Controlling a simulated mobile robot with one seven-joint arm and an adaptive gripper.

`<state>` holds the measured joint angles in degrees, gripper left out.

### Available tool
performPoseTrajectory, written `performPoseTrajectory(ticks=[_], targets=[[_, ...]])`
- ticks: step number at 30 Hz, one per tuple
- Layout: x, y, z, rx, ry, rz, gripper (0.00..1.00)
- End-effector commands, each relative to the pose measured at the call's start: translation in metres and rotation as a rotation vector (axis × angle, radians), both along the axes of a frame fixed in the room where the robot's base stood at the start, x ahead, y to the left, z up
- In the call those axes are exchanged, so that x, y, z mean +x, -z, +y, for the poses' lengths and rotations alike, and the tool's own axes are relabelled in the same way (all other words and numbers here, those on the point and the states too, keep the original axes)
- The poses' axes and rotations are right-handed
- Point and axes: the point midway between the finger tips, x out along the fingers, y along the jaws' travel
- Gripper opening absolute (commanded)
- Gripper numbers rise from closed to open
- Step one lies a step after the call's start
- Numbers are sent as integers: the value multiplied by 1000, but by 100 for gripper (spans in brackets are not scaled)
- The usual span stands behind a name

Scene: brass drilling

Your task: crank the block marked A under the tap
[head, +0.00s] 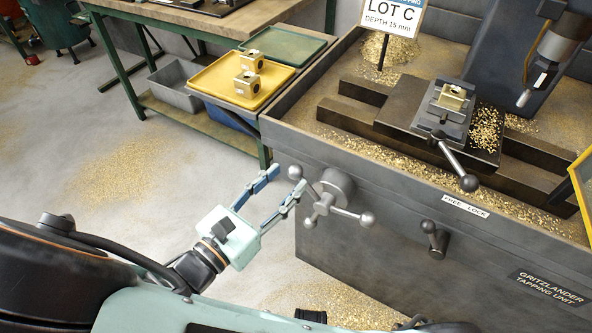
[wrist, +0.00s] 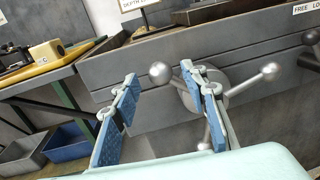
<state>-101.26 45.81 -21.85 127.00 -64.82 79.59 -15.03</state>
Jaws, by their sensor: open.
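A brass block (head: 452,97) sits clamped in a vise (head: 440,118) on the machine's dark slide; I cannot read its mark. The tap spindle (head: 525,97) hangs to the right of the block, not over it. The three-armed crank (head: 324,203) with ball knobs is on the machine's front; it also shows in the wrist view (wrist: 206,90). My gripper (head: 288,178) is open at the crank's left side. In the wrist view one ball knob (wrist: 160,72) appears between the fingertips, and the right finger overlaps the hub. I cannot tell whether they touch.
A vise handle (head: 455,165) sticks out towards the front edge. A lever (head: 433,238) below the "FREE LOCK" label (head: 465,206) is right of the crank. Chips cover the bed.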

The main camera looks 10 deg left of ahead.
Motion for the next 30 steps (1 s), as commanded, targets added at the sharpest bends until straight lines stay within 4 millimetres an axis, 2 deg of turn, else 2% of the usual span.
performPoseTrajectory(ticks=[3, 9, 19, 30], targets=[[18, 1, -10, 0, 3, 0, 40], [36, 1, -19, 1, 1, 0, 40], [39, 0, -20, 1, 0, 0, 40], [39, 0, -20, 1, -1, 0, 1]])
